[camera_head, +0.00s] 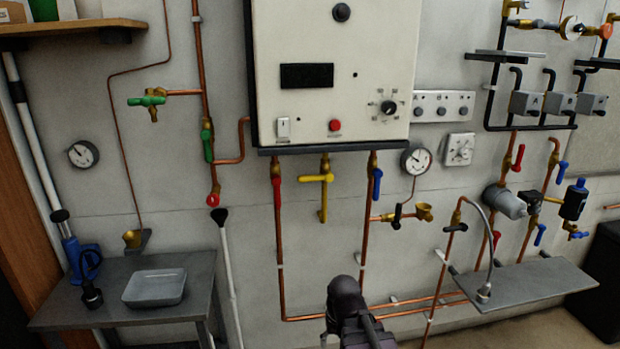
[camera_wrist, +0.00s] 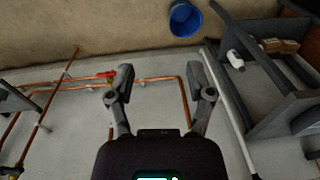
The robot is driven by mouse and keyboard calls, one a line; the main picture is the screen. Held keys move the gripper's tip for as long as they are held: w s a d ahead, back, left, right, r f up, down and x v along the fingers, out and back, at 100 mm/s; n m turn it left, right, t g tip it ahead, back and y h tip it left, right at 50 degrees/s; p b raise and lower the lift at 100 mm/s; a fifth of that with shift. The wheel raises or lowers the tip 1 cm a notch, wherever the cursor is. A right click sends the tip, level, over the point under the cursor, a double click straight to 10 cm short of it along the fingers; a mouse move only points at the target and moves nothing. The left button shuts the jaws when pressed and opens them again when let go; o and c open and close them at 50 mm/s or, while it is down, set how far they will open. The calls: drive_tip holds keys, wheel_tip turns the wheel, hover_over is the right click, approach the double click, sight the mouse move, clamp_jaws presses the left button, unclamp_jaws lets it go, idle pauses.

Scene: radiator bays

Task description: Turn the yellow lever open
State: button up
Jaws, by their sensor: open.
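The yellow lever (camera_head: 316,178) sits on a brass valve under the white boiler (camera_head: 335,75), in the head view. Its handle lies horizontal, reaching left across a vertical brass pipe stub. A red lever (camera_head: 276,193) hangs down to its left and a blue lever (camera_head: 377,186) hangs down to its right. My arm shows at the bottom middle of the head view, below the yellow lever and apart from it. In the wrist view my gripper (camera_wrist: 161,85) is open and empty, its two fingers spread over the wall and floor. The yellow lever does not show there.
Copper pipes run down and along the wall below the boiler. A grey table (camera_head: 60,312) with a tray (camera_head: 155,287) stands left; a grey shelf (camera_head: 530,284) is right. A blue bucket (camera_wrist: 185,18) shows in the wrist view. The wall below the yellow lever is clear.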

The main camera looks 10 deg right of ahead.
drive_tip(key=w+a+r+m+t+y+p, duration=0.3)
drive_tip(key=w+r+y+p, duration=0.15)
drive_tip(key=w+r, duration=0.5)
drive_tip(key=m+t+p, duration=0.9)
drive_tip(key=m+t, duration=0.2)
approach(312, 179)
drive_tip(key=s+d, duration=0.1)
drive_tip(key=s, duration=0.1)
drive_tip(key=shift+d+r+y, duration=0.1)
drive_tip(key=shift+d+y, duration=0.15)
drive_tip(key=shift+y, duration=0.2)
drive_tip(key=shift+w+a, duration=0.1)
drive_tip(key=shift+w, duration=0.05)
drive_tip(key=b+x, duration=0.2)
drive_tip(key=x, duration=1.1)
drive_tip(key=shift+w+a, duration=0.1)
drive_tip(key=shift+w, duration=0.1)
